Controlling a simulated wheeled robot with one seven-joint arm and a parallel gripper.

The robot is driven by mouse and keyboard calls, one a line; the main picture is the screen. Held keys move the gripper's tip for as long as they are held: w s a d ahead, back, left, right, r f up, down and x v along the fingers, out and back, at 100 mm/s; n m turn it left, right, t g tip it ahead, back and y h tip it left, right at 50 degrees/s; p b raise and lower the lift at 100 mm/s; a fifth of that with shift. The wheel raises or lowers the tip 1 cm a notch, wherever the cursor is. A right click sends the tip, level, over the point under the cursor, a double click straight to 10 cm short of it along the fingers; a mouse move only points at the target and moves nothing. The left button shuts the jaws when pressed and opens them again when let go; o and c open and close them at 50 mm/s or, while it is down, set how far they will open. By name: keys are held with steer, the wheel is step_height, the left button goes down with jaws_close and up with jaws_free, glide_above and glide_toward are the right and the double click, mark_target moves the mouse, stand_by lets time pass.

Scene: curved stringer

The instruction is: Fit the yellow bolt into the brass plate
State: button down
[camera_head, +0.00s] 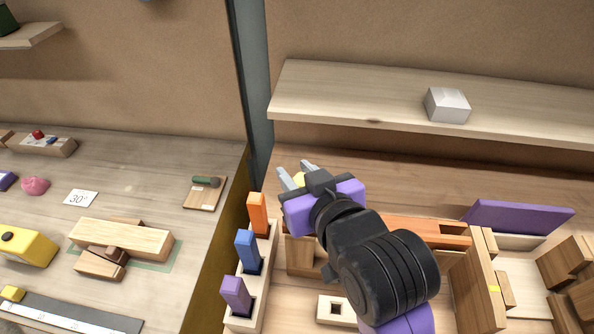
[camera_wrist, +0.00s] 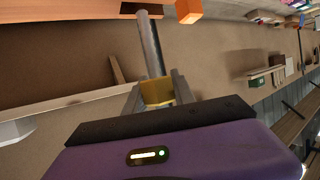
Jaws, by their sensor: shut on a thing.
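My gripper (camera_head: 291,174) is raised above the right workbench, near the slotted rack. It is shut on the yellow bolt (camera_head: 299,180), of which only a small yellow patch shows in the head view. In the wrist view the yellow part of the bolt (camera_wrist: 157,92) sits between the two grey fingers (camera_wrist: 157,96). A grey rod (camera_wrist: 150,45) extends away from it; I cannot tell for sure whether it belongs to the bolt. I cannot make out a brass plate in either view; my arm hides part of the bench.
A pale rack holds orange (camera_head: 257,214), blue (camera_head: 247,252) and purple (camera_head: 235,294) pegs. A pale block with a square hole (camera_head: 320,308) lies at the front. A wooden shelf (camera_head: 350,105) with a grey box (camera_head: 447,105) spans the back. Wooden fixtures and a purple panel (camera_head: 520,217) crowd the right.

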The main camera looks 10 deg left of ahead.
steer(key=shift+f+b, duration=2)
steer(key=shift+f, duration=1.25)
steer(key=c, duration=1)
jaws_free()
steer(key=shift+o, duration=0.2)
steer(key=v, duration=0.7)
steer(key=shift+s+d+r+b, duration=0.15)
steer(key=shift+s+r+b, duration=0.05)
steer(key=shift+s+b, duration=0.2)
steer(key=shift+w, duration=0.1)
